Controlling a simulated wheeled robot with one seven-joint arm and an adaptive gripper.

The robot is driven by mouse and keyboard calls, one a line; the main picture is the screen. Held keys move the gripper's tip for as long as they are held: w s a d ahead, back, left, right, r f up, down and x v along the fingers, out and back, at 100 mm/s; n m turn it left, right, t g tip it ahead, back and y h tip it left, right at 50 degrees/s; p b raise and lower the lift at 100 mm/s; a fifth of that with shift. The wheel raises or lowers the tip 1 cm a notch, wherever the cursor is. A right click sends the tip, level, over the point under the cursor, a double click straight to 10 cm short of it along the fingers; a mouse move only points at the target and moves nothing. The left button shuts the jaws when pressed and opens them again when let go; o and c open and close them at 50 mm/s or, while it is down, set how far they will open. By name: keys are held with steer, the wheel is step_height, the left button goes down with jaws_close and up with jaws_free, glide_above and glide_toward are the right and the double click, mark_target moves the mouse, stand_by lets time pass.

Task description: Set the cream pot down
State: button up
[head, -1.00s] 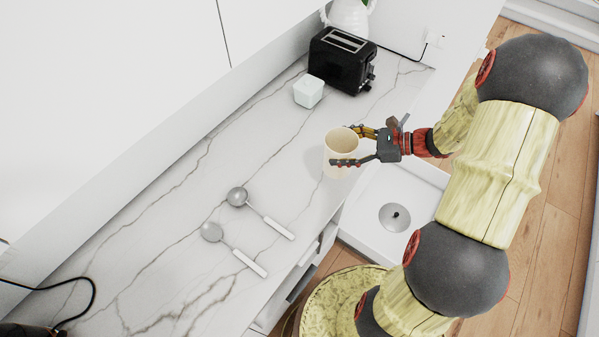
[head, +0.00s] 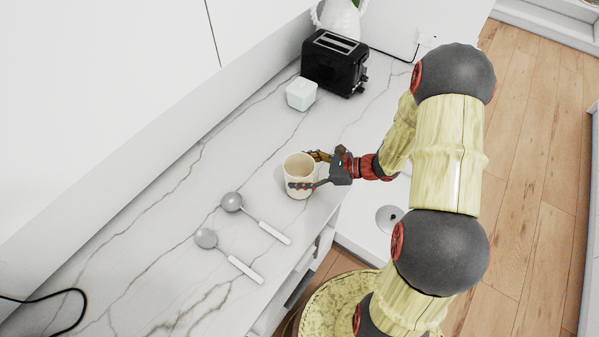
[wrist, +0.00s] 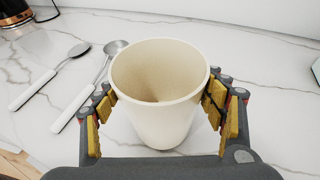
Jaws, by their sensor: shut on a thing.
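The cream pot (head: 299,172) is a plain, empty, open-topped cup shape, upright over the marble counter (head: 165,222) near its front edge. My gripper (head: 303,170) is shut on it, one finger on each side. In the wrist view, the pot (wrist: 158,95) stands between the two padded fingers of my gripper (wrist: 160,110), with its rim above them. Its base looks on or very close to the counter; I cannot tell whether it touches.
Two spoons with white handles (head: 272,231) (head: 243,268) lie left of the pot. A white cube-shaped container (head: 301,95) and a black toaster (head: 334,65) stand behind it. The counter between pot and container is clear.

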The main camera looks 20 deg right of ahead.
steer(key=shift+f, duration=0.25)
steer(key=o, duration=1.2)
steer(key=shift+c, duration=0.2)
steer(key=shift+o, duration=0.4)
steer(key=shift+r, duration=0.1)
